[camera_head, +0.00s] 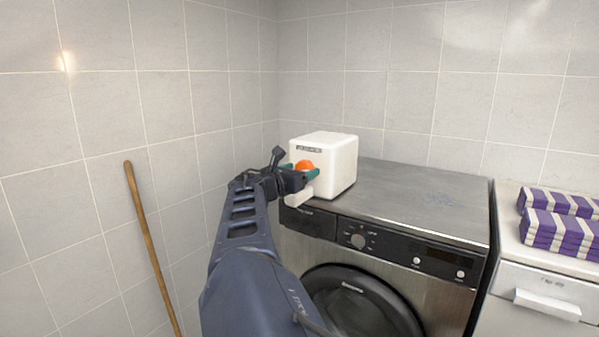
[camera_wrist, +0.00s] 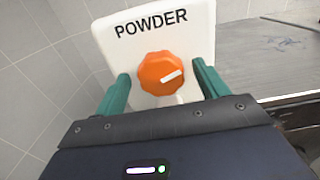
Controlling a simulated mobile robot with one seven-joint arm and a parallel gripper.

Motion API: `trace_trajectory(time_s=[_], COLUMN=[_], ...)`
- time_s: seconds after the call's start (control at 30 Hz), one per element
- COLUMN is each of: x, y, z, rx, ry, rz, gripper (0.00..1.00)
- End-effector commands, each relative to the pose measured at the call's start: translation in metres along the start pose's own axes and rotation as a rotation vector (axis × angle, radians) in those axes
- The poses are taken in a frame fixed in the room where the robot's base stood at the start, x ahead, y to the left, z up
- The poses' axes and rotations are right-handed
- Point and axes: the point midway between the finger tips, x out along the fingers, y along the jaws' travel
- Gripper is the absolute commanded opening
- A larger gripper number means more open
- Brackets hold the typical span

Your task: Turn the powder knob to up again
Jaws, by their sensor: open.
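The powder knob is an orange scalloped dial (camera_wrist: 164,74) on the front of a white box labelled POWDER (camera_wrist: 190,38). Its white mark points right and slightly up in the wrist view. In the head view the knob (camera_head: 305,166) shows partly behind my gripper, and the box (camera_head: 340,155) stands on the washing machine's top. My gripper (camera_wrist: 160,88) is open, with one green finger on each side of the knob. Whether the fingers touch it is unclear. My gripper also shows in front of the box in the head view (camera_head: 302,174).
The washing machine (camera_head: 455,262) has its own dial and buttons below the box. Its top (camera_head: 425,198) is clear right of the box. Folded purple-striped towels (camera_head: 560,232) lie on the white unit at right. A wooden pole (camera_head: 152,245) leans on the left wall.

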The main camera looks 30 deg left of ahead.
Motion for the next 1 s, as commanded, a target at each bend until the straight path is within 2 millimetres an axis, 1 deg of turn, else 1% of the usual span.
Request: trace_trajectory(time_s=[0.3, 0.47, 0.5, 0.53, 0.77, 1.0], x=[0.0021, 0.0021, 0.0021, 0.002, 0.002, 0.002], y=[0.0001, 0.0001, 0.0001, 0.0002, 0.0001, -0.0002], z=[-0.0001, -0.0001, -0.0001, -0.0001, -0.0002, -0.0008], rx=[0.0, 0.0, 0.0, 0.0, 0.013, 0.104], ry=[0.0, 0.0, 0.0, 0.0, 0.0, 0.0], rz=[0.001, 0.001, 0.001, 0.001, 0.001, 0.001], gripper=[0.73, 0.41, 0.33, 0.29, 0.29, 0.29])
